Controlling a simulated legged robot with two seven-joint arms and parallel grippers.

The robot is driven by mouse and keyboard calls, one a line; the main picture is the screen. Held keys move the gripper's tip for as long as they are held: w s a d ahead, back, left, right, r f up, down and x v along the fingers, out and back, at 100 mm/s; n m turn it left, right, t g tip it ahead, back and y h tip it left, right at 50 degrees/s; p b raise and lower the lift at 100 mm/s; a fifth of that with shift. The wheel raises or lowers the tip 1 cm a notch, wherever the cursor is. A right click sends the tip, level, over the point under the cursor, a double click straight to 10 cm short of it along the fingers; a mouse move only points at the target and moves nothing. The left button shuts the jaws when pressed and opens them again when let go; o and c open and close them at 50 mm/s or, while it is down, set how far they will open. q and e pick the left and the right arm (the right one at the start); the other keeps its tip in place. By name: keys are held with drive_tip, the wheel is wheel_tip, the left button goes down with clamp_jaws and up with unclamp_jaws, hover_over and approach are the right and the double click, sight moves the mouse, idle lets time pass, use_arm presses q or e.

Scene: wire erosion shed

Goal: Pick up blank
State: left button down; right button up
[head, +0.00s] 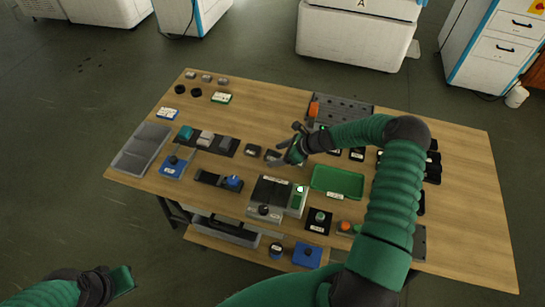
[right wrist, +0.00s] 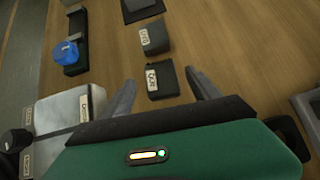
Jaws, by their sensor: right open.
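Two small dark blocks with white labels lie on the wooden table, and I cannot tell from the labels which is the blank. The nearer dark block (right wrist: 163,81) lies between the fingers of my right gripper (right wrist: 163,90) in the right wrist view. The farther dark block (right wrist: 153,37) lies just beyond the fingertips. In the head view they show as one block (head: 272,155) beside my right gripper (head: 286,147) and another block (head: 252,150) to its left. My right gripper is open and empty. My left gripper (head: 121,281) is low at the left, away from the table.
A grey and black device (head: 272,190) stands in front of the blocks, with a green tray (head: 337,182) to its right. A black holder with a blue knob (head: 232,183) is to the left. A grey perforated plate (head: 345,108) lies behind. Bare wood lies behind the blocks.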

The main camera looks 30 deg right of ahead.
drive_tip(key=shift+w+f, duration=0.45)
drive_tip(key=shift+f, duration=0.15)
drive_tip(key=shift+a, duration=0.2)
drive_tip(key=c, duration=0.8)
clamp_jaws()
drive_tip(key=shift+r, duration=0.1)
